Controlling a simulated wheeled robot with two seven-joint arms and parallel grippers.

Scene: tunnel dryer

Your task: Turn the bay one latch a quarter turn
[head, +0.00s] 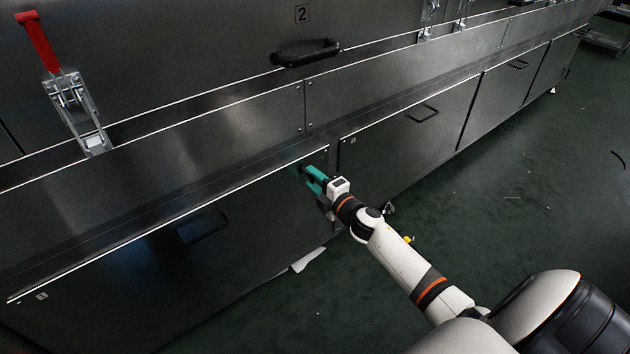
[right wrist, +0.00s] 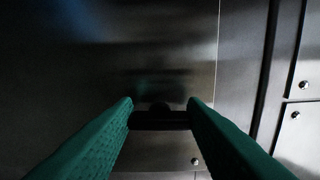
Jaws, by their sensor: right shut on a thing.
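My right gripper (head: 308,172) has green fingers and is at the right end of a dark lower door panel (head: 130,275). In the right wrist view the two green fingers (right wrist: 160,112) point at the metal panel, one on each side of a small black latch (right wrist: 160,121). The latch is a short dark bar lying crosswise between the fingertips, with a rounded hub at its middle. The gripper is shut on it. In the head view the fingers hide most of the latch. My left gripper is not in view.
A recessed handle (head: 203,227) is on the same door. A red-handled toggle clamp (head: 75,100) and a black handle (head: 305,52) are higher up. Another lower panel (head: 415,125) stands to the right. The green floor (head: 490,190) at right is mostly clear.

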